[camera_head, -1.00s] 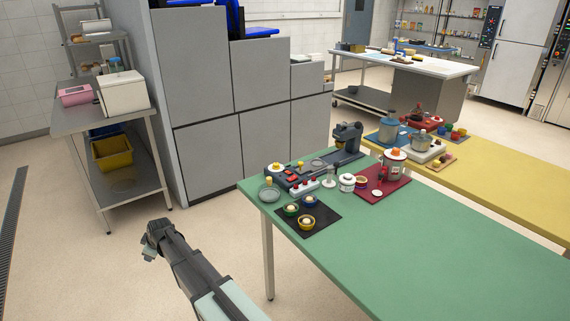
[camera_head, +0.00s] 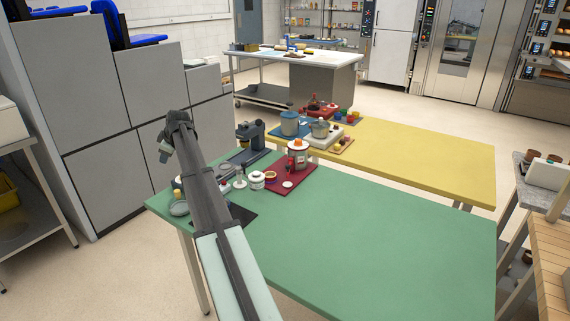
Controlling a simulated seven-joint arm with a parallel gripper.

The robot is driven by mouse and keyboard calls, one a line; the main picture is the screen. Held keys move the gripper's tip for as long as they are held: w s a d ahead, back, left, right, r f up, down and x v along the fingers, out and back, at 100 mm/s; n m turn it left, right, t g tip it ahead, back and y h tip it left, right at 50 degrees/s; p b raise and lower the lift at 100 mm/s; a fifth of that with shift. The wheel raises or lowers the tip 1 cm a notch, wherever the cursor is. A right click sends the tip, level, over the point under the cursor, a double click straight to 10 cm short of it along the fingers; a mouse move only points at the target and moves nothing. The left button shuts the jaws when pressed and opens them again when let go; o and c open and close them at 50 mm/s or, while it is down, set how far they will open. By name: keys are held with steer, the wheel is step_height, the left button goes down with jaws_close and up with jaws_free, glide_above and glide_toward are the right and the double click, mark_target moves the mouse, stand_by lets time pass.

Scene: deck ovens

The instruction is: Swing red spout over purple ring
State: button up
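A grey and white dispenser (camera_head: 298,154) with an orange knob stands on a dark red mat (camera_head: 291,189) on the green table. A small red part (camera_head: 290,164) on its left side may be the red spout; it is too small to be sure. A small ring-like piece with purple and yellow (camera_head: 270,176) lies left of the dispenser, apart from it. I cannot tell whether the red part is over it. My gripper (camera_head: 164,154) is left of these things, pointing down and apart from them. Its fingers are too small to read.
My arm crosses the green table's left end and hides part of a black mat (camera_head: 240,213). A dark machine (camera_head: 250,138) stands behind. A yellow table (camera_head: 420,155) adjoins behind, with pots at its left. The green table's right side (camera_head: 400,235) is clear.

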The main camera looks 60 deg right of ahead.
steer(key=s+d+r+m+g, duration=0.2)
steer(key=s+d+r+m, duration=0.1)
steer(key=s+d, duration=1.65)
steer(key=s+d+r+m, duration=0.1)
steer(key=s+d, duration=0.3)
steer(key=s, duration=0.3)
steer(key=s+d+m+g, duration=0.1)
steer(key=s+d, duration=0.2)
steer(key=s, duration=0.4)
steer(key=s+d+r+m, duration=0.1)
steer(key=s+d, duration=0.3)
steer(key=s, duration=0.3)
steer(key=shift+y, duration=0.3)
steer(key=x, duration=1.3)
steer(key=shift+a+f, duration=0.1)
steer(key=shift+f, duration=0.2)
jaws_close()
